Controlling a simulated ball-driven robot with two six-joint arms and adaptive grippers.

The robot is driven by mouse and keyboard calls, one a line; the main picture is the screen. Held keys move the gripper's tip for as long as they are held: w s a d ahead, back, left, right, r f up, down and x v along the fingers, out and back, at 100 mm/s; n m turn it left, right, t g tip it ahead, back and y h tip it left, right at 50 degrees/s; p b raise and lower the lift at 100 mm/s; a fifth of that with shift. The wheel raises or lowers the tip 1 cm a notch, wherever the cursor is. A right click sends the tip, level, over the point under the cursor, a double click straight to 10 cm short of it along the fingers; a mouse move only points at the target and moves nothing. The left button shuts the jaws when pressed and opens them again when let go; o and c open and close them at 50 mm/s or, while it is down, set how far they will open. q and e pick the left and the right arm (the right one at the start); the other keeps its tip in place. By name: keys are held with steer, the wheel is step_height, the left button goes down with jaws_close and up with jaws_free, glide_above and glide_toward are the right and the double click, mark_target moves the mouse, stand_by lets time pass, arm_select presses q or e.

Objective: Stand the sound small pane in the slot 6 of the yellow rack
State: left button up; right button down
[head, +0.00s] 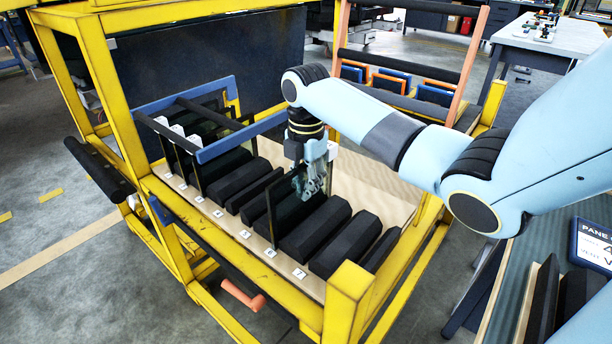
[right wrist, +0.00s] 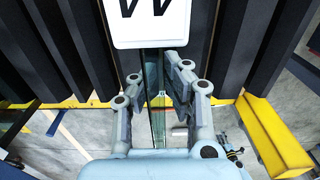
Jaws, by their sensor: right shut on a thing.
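My right gripper (head: 316,190) is shut on a small glass pane (head: 284,212). The pane stands upright among the black blocks of the yellow rack (head: 150,187). Its lower front corner lies close to a number label (head: 270,253) that looks like 6. Whether its lower edge rests in the slot is hidden by the blocks. My left gripper is not in view.
Several dark panes (head: 205,150) stand at the rack's left end, under a blue bar (head: 240,137). Black blocks (head: 325,225) flank the held pane. A yellow corner post (head: 347,300) rises at the near right. A second rack (head: 400,85) with blue and orange pieces stands behind.

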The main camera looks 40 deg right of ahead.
steer(key=c, duration=1.3)
jaws_free()
steer(key=shift+c, duration=0.2)
